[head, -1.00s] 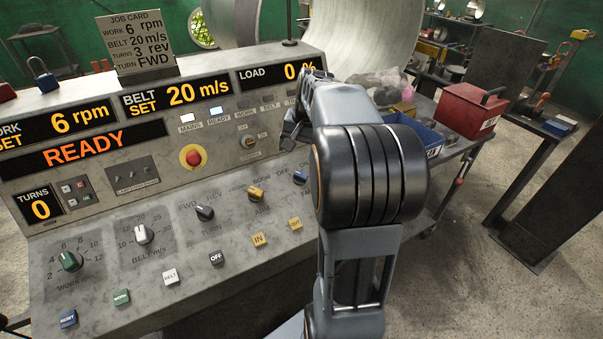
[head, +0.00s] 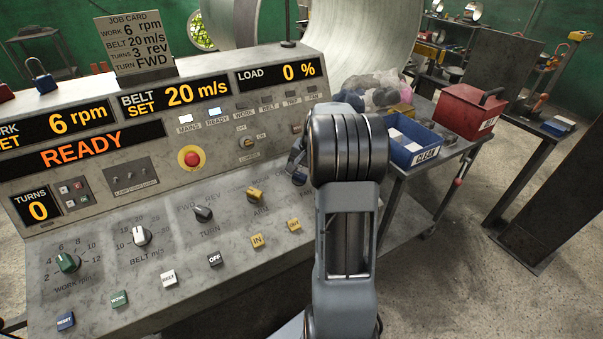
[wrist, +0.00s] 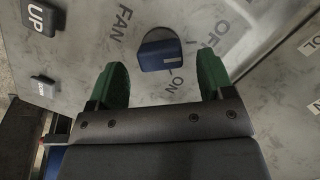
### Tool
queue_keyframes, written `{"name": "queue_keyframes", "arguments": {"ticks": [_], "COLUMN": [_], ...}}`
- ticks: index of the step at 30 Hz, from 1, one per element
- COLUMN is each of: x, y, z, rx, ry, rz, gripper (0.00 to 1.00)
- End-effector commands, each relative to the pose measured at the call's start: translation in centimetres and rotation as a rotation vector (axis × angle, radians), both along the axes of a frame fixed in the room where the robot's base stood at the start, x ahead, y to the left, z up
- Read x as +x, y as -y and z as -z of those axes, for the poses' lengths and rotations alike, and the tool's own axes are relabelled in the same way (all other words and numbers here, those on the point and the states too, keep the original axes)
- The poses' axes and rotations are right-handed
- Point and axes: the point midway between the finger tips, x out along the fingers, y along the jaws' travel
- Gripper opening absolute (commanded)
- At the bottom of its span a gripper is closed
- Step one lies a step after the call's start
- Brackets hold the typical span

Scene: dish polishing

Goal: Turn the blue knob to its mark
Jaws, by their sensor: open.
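The blue knob (wrist: 160,56) sits on the grey panel in the wrist view, with FAN, OFF and ON lettering around it. Its bar lies nearly level across that picture, with a small white line at its right end. My gripper (wrist: 161,62) is open, with one green fingertip on each side of the knob and a visible gap to each. I cannot tell how far the tips are above the panel. In the head view my arm covers the blue knob's area.
A yellow knob (head: 255,195) and a black knob (head: 203,213) stand left of my arm on the console. A red stop button (head: 190,157) is farther up. Beyond the arm are a blue bin (head: 412,156) and a red toolbox (head: 468,112).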

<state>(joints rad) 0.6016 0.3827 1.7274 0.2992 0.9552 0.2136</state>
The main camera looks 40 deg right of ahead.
Motion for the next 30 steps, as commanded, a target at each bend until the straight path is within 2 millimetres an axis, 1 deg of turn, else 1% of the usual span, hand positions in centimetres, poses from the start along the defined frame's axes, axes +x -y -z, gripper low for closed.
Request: {"name": "queue_keyframes", "arguments": {"ticks": [3,6,16,17,30], "x": [0.2,0.3,0.3,0.3,0.3], "y": [-0.2,-0.2,-0.3,-0.3,-0.2], "z": [0.9,1.3,1.5,1.5,1.5], "rx": [0.000,0.000,0.000,0.000,-0.001], "ry": [0.000,-0.001,0.000,0.000,0.001], "rz": [-0.001,-0.001,-0.001,-0.001,-0.001], "gripper": [0.74,0.74,0.74,0.73,0.30]}}
